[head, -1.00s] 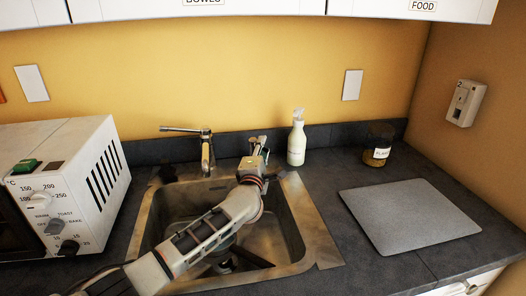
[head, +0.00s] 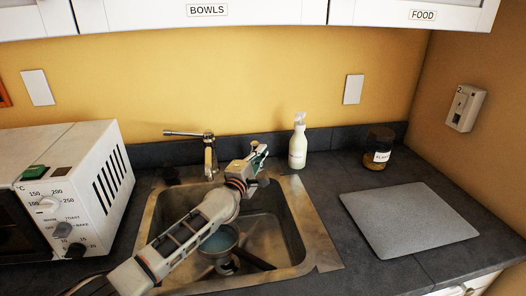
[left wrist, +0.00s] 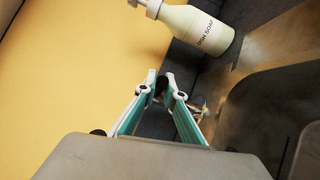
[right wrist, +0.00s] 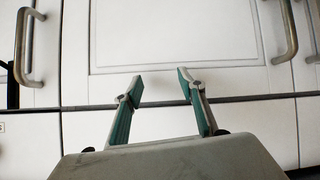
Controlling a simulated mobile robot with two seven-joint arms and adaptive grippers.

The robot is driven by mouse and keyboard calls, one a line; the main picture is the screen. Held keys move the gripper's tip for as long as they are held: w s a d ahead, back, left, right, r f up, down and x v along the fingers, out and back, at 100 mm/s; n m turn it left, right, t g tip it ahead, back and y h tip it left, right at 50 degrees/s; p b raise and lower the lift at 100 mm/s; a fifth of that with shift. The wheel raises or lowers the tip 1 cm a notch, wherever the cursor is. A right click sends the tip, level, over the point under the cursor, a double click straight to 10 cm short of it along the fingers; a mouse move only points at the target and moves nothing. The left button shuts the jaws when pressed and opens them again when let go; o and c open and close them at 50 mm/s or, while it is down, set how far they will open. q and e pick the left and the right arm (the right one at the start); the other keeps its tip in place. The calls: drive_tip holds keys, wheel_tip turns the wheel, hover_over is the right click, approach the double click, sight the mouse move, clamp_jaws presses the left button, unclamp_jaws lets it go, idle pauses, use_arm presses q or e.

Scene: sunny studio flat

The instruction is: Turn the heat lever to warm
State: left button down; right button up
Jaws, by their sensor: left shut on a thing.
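My left gripper (head: 260,157) is behind the sink, to the right of the tap spout. In the left wrist view its fingers (left wrist: 162,84) are nearly closed around a small dark piece (left wrist: 160,90). This looks like the end of the heat lever, but most of it is hidden and its setting cannot be read. The tap (head: 208,155) has a long metal arm pointing left. My right gripper (right wrist: 158,82) is open and empty, facing white cabinet fronts.
The sink (head: 310,225) holds a pan (head: 217,241) below my left arm. A soap bottle (head: 298,148) stands just right of the left gripper. A white toaster oven (head: 108,190) is at left. A jar (head: 377,158) and grey board (head: 408,218) are at right.

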use_arm(q)
drive_tip(key=shift+h, duration=0.3)
use_arm(e)
drive_tip(key=shift+s+f, duration=0.15)
drive_tip(key=shift+f, duration=0.2)
use_arm(q)
drive_tip(key=c, duration=2.1)
unclamp_jaws()
use_arm(e)
drive_tip(key=shift+d+r, duration=0.1)
drive_tip(key=shift+r, duration=0.05)
